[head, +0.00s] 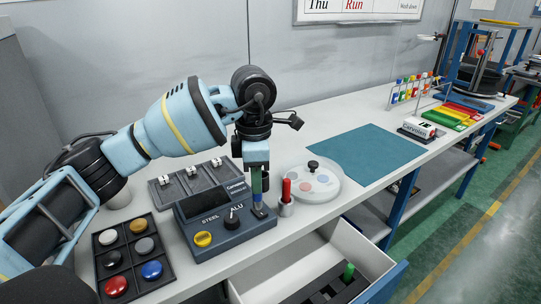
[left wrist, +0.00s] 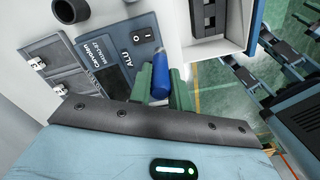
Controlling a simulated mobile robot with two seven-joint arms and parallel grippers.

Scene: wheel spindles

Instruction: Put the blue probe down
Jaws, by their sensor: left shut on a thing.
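My left gripper (head: 257,184) has green fingers pointing down at the front right of the dark blue meter (head: 209,236). It is shut on the blue probe (left wrist: 161,72), whose blue end shows between the fingers (left wrist: 163,90) in the left wrist view. In the head view the fingers mostly hide the probe, and its lower end is close to the meter's right edge; I cannot tell whether it touches. My right gripper is not in view.
A tray of coloured discs (head: 134,240) lies left of the meter. A round clear-lidded dish (head: 322,186) and a teal mat (head: 368,152) lie to the right. Below the table edge, an open drawer (head: 285,275) holds a green-topped piece (head: 348,271). The mat is clear.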

